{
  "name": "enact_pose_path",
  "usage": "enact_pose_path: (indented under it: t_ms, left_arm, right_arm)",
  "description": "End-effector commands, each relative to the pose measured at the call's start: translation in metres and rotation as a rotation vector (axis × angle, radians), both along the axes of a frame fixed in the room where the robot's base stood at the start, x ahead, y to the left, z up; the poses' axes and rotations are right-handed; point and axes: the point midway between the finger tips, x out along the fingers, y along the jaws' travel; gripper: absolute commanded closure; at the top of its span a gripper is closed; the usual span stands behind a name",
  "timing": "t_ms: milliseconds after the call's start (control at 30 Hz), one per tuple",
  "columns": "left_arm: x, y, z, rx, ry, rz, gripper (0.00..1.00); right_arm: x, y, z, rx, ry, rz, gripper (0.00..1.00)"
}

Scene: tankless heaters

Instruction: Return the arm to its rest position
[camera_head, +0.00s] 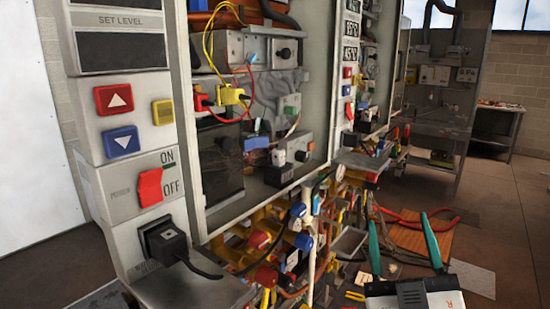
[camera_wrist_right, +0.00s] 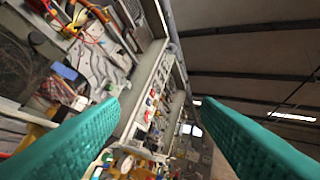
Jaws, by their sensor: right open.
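My right gripper (camera_head: 398,217) shows at the lower right of the head view, its two teal fingers pointing up and standing well apart. Nothing is between them. In the right wrist view the same gripper (camera_wrist_right: 160,101) is open and empty, its fingers at the lower left and lower right. My left gripper is in neither view. The near heater panel (camera_head: 118,200) is left of my right gripper, apart from it. It carries a red up button (camera_head: 114,98), a blue down button (camera_head: 121,141) and a red power switch (camera_head: 150,187) beside ON and OFF labels.
A black plug (camera_head: 164,242) with a cable sits low on the near panel. Several pipes and coloured valves (camera_head: 266,275) crowd the space below the heaters. More heaters stand in a row behind. Brown floor (camera_head: 510,215) is open at the right, before a far table (camera_head: 497,109).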

Motion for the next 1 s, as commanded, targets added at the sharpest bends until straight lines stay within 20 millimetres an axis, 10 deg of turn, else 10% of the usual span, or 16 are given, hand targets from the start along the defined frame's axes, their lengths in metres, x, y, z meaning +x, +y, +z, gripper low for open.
enact_pose_path:
  t_ms: [167, 400, 600, 833, 1000]
  left_arm:
    - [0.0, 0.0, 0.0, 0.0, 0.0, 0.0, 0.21]
    - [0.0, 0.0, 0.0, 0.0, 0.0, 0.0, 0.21]
    - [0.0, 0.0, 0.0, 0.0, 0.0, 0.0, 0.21]
    - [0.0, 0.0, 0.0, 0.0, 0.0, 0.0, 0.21]
    - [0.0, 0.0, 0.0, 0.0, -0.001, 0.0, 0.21]
  right_arm:
    - [0.018, -0.033, -0.127, 0.16, 0.506, -0.061, 0.42]
    - [-0.035, -0.046, -0.287, 0.276, 1.159, -0.101, 0.42]
    - [-0.106, -0.041, -0.364, 0.305, 1.566, -0.095, 0.42]
    - [-0.189, -0.033, -0.411, 0.304, 1.943, -0.061, 0.42]
    - [-0.17, -0.031, -0.465, 0.301, 1.946, -0.066, 0.42]
